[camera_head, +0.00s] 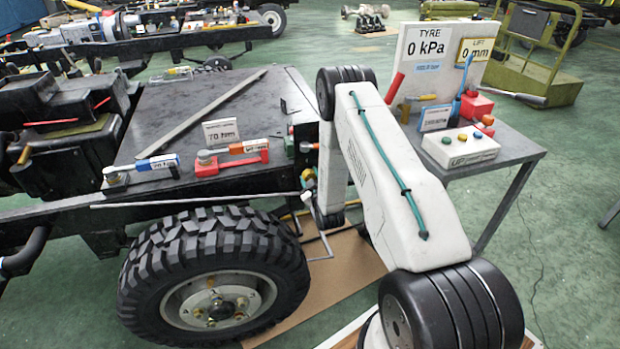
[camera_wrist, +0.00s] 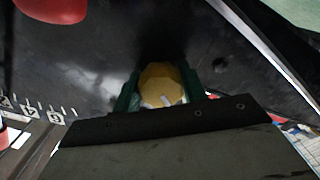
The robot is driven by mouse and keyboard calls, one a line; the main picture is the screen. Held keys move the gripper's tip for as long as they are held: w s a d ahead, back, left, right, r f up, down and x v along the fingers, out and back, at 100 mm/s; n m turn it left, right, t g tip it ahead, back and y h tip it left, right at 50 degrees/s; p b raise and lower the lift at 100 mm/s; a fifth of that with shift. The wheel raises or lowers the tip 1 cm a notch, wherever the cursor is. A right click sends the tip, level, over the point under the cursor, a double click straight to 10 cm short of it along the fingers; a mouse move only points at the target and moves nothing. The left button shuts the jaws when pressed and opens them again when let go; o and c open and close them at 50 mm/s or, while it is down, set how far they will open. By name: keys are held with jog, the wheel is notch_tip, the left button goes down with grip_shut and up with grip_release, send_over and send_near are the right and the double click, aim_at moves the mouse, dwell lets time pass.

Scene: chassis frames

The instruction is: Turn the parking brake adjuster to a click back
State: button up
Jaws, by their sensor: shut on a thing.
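The parking brake adjuster looks to be the yellow faceted knob (camera_wrist: 162,84) with a white pointer mark in the wrist view. It sits against a dark plate. My gripper (camera_wrist: 160,92) has its green fingers on both sides of the knob and is shut on it. In the head view my gripper (camera_head: 308,184) is at the dark side of the chassis, right of the tyre's top, and is small and partly hidden by my arm. The knob cannot be made out clearly there.
A scale with numbered white tiles (camera_wrist: 30,110) lies left of the knob, and a red rounded part (camera_wrist: 50,8) is at upper left. A large tyre (camera_head: 215,275) stands below the chassis deck (camera_head: 240,95). A grey table (camera_head: 515,150) with a control box (camera_head: 460,147) is at right.

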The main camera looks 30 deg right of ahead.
jog(key=shift+n, duration=1)
jog(key=o, duration=1)
jog(key=shift+a, duration=0.1)
jog(key=shift+s, duration=0.1)
jog(key=v, duration=0.7)
jog(key=shift+s+a, duration=0.1)
jog(key=shift+s, duration=0.25)
